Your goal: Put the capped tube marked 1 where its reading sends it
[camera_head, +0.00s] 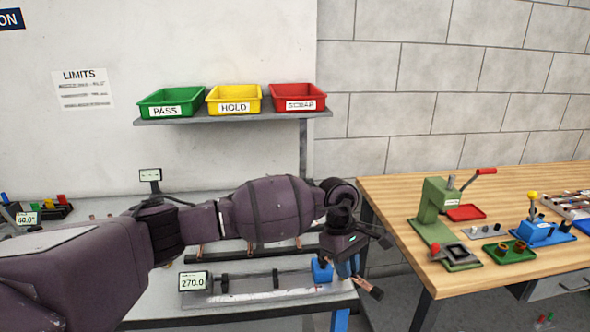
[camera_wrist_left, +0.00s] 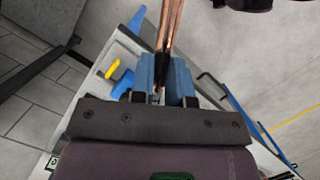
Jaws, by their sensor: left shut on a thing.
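My left gripper (camera_head: 350,270) is shut on a copper tube (camera_head: 368,286) near the right end of the grey bench. In the left wrist view the blue fingers (camera_wrist_left: 163,80) close on the copper tube (camera_wrist_left: 173,28), which has a dark band at the grip. No number on it can be read. A green PASS bin (camera_head: 171,102), a yellow HOLD bin (camera_head: 234,98) and a red SCRAP bin (camera_head: 298,97) stand on the shelf. A display (camera_head: 193,281) reads 270.0. My right gripper is out of view.
A LIMITS sheet (camera_head: 83,89) hangs on the wall, its lines unreadable. A blue block (camera_head: 322,270) stands beside my gripper. A wooden table (camera_head: 400,200) with a green press (camera_head: 435,205) is at the right.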

